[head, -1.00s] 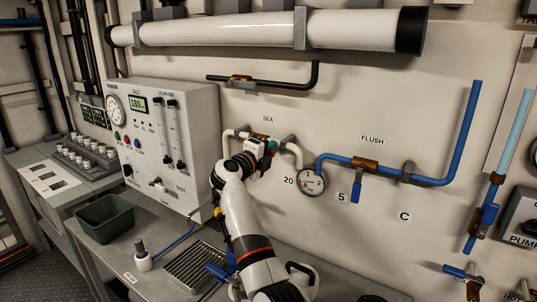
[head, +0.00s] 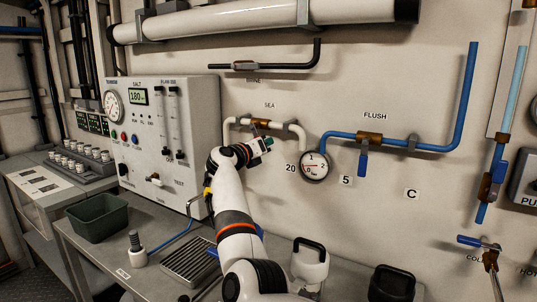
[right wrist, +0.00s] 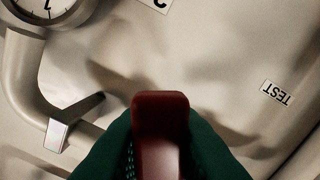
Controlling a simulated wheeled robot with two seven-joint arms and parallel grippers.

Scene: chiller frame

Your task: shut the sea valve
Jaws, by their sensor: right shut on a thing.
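The sea valve has a brass body (head: 261,124) on the white pipe under the SEA label, left of the round gauge. My right gripper (head: 266,143) is just below it, its tip pointing right. In the right wrist view a dark red lever (right wrist: 160,130) stands between the dark green finger pads (right wrist: 160,150), and the gripper is shut on it. In the head view the gripper hides most of the lever, so its angle on the valve is hard to tell. My left gripper is not in view.
A round gauge (head: 313,166) and the blue FLUSH pipe (head: 335,138) are right of the gripper. The grey control panel (head: 165,140) stands close on the left. Below is a bench with a green bin (head: 97,218) and a drain grate (head: 188,260).

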